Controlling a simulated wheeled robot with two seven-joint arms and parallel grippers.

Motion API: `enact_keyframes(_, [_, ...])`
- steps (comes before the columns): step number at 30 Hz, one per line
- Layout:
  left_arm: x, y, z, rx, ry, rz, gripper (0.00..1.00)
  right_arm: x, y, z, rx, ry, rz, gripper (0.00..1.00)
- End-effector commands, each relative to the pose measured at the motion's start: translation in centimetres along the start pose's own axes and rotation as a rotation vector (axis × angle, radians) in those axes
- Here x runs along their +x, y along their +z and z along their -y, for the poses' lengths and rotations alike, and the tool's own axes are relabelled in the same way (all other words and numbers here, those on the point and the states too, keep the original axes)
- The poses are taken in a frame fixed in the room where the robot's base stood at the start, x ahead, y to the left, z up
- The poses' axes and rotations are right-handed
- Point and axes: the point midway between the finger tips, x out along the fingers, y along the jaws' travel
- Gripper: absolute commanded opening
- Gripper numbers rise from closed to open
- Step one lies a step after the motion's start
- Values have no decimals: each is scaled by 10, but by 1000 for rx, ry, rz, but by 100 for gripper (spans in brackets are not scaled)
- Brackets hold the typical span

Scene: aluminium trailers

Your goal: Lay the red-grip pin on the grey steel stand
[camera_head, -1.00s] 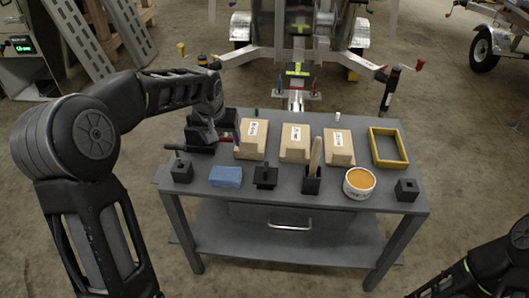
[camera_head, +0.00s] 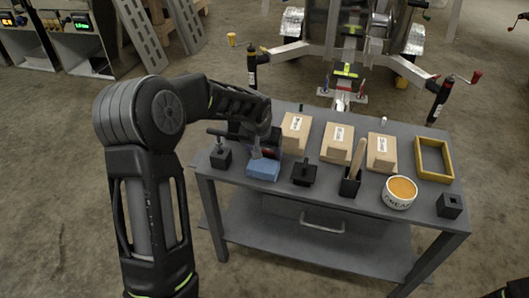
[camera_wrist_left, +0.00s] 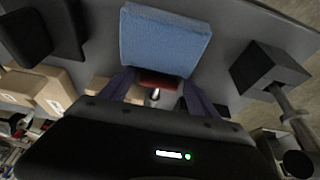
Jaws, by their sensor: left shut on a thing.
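The grey steel stand (camera_head: 410,215) is a table-like bench with a flat top, a drawer and a lower shelf. My left gripper (camera_head: 262,154) is over its left part, just behind the blue block (camera_head: 263,169). In the left wrist view the fingers (camera_wrist_left: 158,88) are closed on the red-grip pin (camera_wrist_left: 157,78); its red grip and a bright metal part show between them. The arm hides most of the pin in the head view. I cannot tell whether the pin touches the top.
Near the front edge stand a black block with a handle (camera_head: 221,157), a black holder (camera_head: 304,172), a wooden-handled tool (camera_head: 356,165), a grease tin (camera_head: 399,192) and a black socket block (camera_head: 449,205). Cardboard boxes (camera_head: 337,145) and a yellow frame (camera_head: 434,158) stand behind.

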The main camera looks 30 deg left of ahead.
Motion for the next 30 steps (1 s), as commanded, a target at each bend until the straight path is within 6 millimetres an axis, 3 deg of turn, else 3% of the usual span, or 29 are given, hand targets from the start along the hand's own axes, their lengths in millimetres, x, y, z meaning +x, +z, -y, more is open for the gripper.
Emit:
enact_keyframes(11, [4, 1, 0, 1, 0, -2, 0, 4, 0, -2, 0, 0, 0, 36])
enact_keyframes(12, [2, 1, 0, 1, 0, -1, 73, 2, 0, -1, 0, 0, 0, 36])
enact_keyframes(19, [2, 1, 0, 1, 0, -1, 92, 2, 0, -1, 0, 0, 0, 36])
enact_keyframes(30, [-3, -1, 0, 0, 0, -2, 92, -2, 0, 1, 0, 0, 0, 36])
